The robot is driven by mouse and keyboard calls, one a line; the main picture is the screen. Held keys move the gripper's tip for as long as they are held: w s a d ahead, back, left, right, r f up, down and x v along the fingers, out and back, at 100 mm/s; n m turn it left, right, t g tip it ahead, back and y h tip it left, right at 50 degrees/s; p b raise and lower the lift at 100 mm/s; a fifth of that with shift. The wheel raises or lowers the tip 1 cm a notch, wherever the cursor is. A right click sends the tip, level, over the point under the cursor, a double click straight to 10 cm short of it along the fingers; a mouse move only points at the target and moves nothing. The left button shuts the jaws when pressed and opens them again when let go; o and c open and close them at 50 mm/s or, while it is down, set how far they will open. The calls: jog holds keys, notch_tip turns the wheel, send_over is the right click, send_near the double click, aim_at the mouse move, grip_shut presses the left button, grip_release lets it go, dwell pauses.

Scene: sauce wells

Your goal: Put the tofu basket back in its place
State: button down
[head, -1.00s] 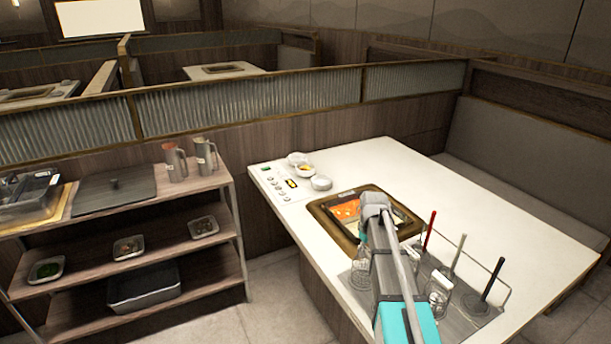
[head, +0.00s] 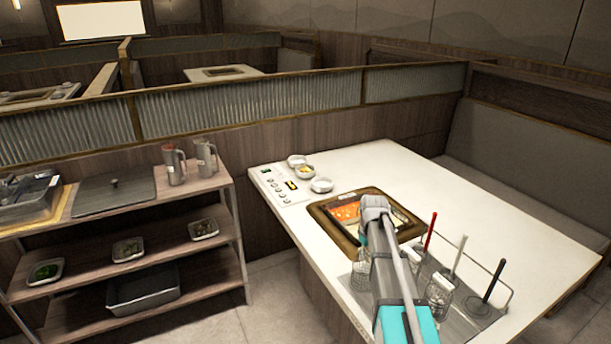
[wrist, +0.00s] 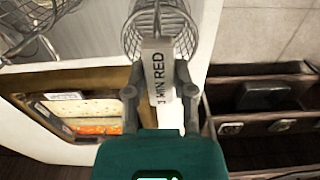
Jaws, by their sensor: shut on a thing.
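In the head view a wire basket (head: 360,270) shows left of my arm, over the table's grey panel (head: 478,325); my fingers are hidden behind the arm there.
Other wire baskets (wrist: 28,22) stand close by. A rack with red (head: 429,230), white and black upright handles is right of my arm. Small bowls (head: 321,185) sit at the table's far left. A wooden shelf (head: 215,268) stands left. The table's right side is clear.

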jog(key=shift+s, duration=0.1)
dwell(0.3)
jog(key=shift+c, duration=1.9)
grip_release()
jog(key=shift+f, duration=0.1)
jog(key=o, duration=0.4)
jog(key=shift+r+p, duration=1.45)
jog(key=shift+r, duration=0.1)
